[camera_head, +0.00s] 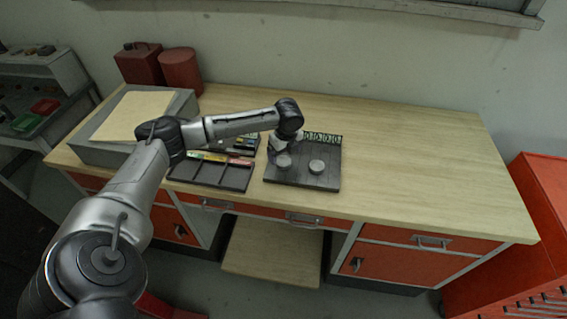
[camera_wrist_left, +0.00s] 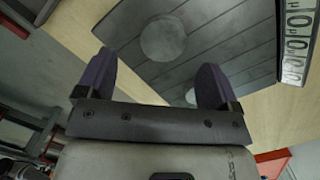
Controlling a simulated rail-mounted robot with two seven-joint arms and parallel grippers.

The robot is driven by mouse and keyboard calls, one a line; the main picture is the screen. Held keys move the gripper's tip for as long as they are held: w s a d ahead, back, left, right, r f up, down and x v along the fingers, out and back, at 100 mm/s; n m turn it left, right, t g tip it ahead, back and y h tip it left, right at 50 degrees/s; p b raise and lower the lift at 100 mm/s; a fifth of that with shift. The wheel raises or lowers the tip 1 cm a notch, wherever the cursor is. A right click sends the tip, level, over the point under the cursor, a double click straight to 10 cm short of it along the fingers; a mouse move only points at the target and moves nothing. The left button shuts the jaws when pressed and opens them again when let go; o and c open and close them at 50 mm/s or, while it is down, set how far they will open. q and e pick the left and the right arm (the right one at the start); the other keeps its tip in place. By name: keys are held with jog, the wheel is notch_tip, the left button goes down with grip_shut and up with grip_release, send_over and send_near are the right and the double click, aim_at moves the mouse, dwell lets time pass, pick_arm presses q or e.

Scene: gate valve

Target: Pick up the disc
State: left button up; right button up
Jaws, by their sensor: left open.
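Two round grey discs lie on a dark flat board (camera_head: 300,181). One disc (camera_head: 284,160) is at the left, just below my left gripper (camera_head: 280,146); the other disc (camera_head: 317,166) is to its right. In the left wrist view, one disc (camera_wrist_left: 163,37) shows whole beyond the gap between the fingertips. Part of a second light disc (camera_wrist_left: 191,97) shows beside the right-hand finger, which hides some of it. My left gripper (camera_wrist_left: 155,62) is open with nothing between its fingers, above the board (camera_wrist_left: 235,38). My right gripper is in neither view.
A dark compartment tray (camera_head: 211,175) with coloured items stands left of the board. A numbered strip (camera_head: 322,137) runs along the board's back edge. A grey box (camera_head: 105,152) and red containers (camera_head: 180,72) stand at the left. The wooden bench top (camera_head: 430,170) is clear on the right.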

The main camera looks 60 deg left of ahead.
aim_at(283, 161)
pick_arm(q)
jog(key=shift+w+a+f, duration=0.1)
jog(key=shift+a+f, duration=0.1)
jog(key=shift+f, duration=1)
jog(key=shift+w+a+f, duration=0.1)
jog(key=shift+a+f, duration=0.1)
jog(key=shift+f, duration=0.95)
jog(key=c, duration=1.2)
